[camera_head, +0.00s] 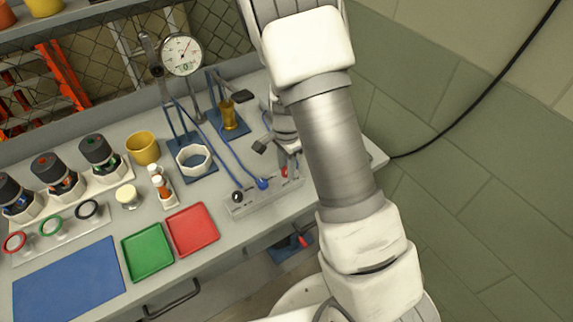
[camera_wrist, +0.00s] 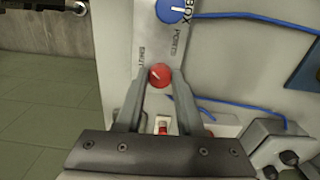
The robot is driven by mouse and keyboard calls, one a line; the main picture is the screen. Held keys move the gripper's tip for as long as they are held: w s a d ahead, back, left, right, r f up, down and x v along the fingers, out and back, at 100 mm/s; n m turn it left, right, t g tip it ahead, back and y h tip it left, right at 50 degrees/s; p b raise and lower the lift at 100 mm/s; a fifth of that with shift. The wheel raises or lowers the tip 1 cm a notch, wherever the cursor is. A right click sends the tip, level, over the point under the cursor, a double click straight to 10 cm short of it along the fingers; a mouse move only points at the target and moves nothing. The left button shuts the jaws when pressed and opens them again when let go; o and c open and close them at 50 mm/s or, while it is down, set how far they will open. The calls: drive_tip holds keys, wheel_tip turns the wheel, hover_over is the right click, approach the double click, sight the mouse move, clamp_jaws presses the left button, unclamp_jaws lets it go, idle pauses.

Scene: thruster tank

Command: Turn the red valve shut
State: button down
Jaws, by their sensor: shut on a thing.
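The red valve (camera_wrist: 159,76) shows in the wrist view as a round red knob on a grey panel, with printed lettering including "SHUT" near it. My gripper (camera_wrist: 158,84) is shut on it, one finger on each side. In the head view a small red part of the valve (camera_head: 284,172) shows at the right end of the grey valve panel (camera_head: 240,209), beside my arm. My arm hides much of the gripper there. I cannot tell how far the valve is turned.
A blue knob (camera_wrist: 174,9) sits on the same panel close to the red valve, and a black knob (camera_head: 237,197) stands at its left end. Blue tubing (camera_wrist: 255,18) runs nearby. A dial gauge (camera_head: 182,54), a white ring (camera_head: 194,158) and red tray (camera_head: 192,229) share the bench.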

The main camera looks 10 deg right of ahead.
sight(286, 170)
drive_tip(key=shift+m, duration=0.3)
idle(0.4)
drive_tip(key=c, duration=0.5)
unclamp_jaws()
drive_tip(key=shift+r, duration=0.15)
wheel_tip(286, 170, up, 17)
drive_tip(key=shift+r+p, duration=0.1)
drive_tip(key=shift+p, duration=0.6)
